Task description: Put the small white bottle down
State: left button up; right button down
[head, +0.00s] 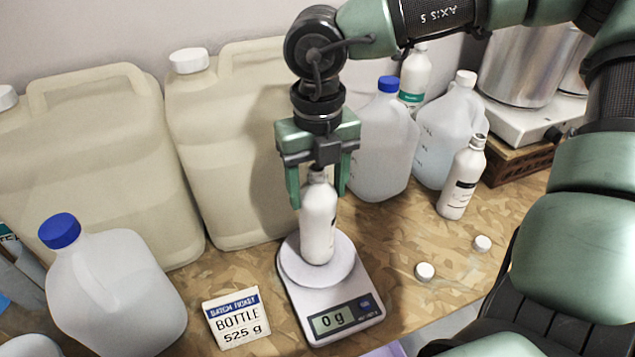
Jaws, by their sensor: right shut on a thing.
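The small white bottle (319,225) is upright, with its neck between the fingers of my right gripper (318,190). The gripper comes down from above and is shut on it. The bottle's base is over the round plate of the kitchen scale (292,268). I cannot tell whether the base touches the plate; the scale's display (334,320) reads 0 g. The bottle's top is partly hidden by the gripper. My left gripper is not in view.
A card (237,319) reading "BOTTLE 525 g" stands left of the scale. Large cream drums (236,150) are behind. A blue-capped jug (112,285) is at left. A second white bottle (461,182) and two loose white caps (425,272) are at right. Bare tabletop (400,235) lies between.

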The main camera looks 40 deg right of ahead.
jog(key=shift+f+b, duration=0.15)
jog(key=shift+b, duration=0.2)
jog(key=shift+c, duration=2.1)
grip_release()
jog(key=shift+r+p, duration=0.25)
jog(key=shift+p, duration=0.05)
notch_tip(320, 180, up, 12)
jog(key=b, duration=0.1)
jog(key=shift+b, duration=0.4)
jog(key=shift+f, duration=0.1)
